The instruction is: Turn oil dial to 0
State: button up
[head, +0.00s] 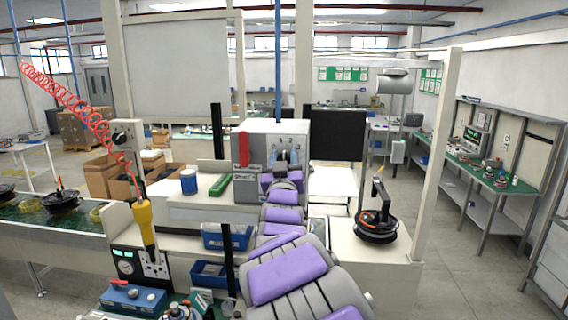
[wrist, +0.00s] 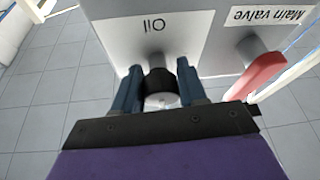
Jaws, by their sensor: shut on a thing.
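The oil dial (wrist: 160,86) is a dark round knob with a light grey face, below an upside-down "Oil" label in the wrist view. My gripper (wrist: 161,92) is shut on it, with one blue-grey finger on each side. In the head view my gripper (head: 286,160) reaches the front of the grey-white control box (head: 262,132). Printed numbers show above the gripper there. The dial is mostly hidden behind my gripper in that view, and I cannot tell which number it points to.
A red main valve handle (wrist: 258,76) is beside the dial; it also stands upright at the box's left in the head view (head: 243,149). A green block (head: 219,185) and a blue-white can (head: 188,181) are on the bench left. A yellow tool (head: 146,226) hangs from a red coiled hose.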

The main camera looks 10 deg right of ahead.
jog(key=n+y, duration=0.1)
jog(key=n, duration=0.1)
jog(key=n+y+b, duration=0.1)
jog(key=n, duration=0.2)
jog(key=shift+d+y, duration=0.1)
jog(key=shift+y, duration=0.3)
jog(key=n+y, duration=0.1)
jog(key=n, duration=0.2)
jog(key=shift+r+n+g+b, duration=0.1)
jog(key=shift+n+g+b, duration=0.2)
jog(key=shift+n, duration=0.1)
jog(key=n+y+p, duration=0.1)
jog(key=n, duration=0.1)
jog(key=n+g+p, duration=0.1)
jog(key=n, duration=0.1)
jog(key=shift+n+y, duration=0.4)
jog(key=shift+n+g+p, duration=0.4)
jog(key=shift+n+p, duration=0.25)
jog(key=shift+n, duration=0.15)
jog(key=shift+y, duration=0.4)
jog(key=o, duration=1)
jog(key=shift+w+a, duration=0.1)
jog(key=shift+a, duration=0.1)
jog(key=shift+a, duration=0.1)
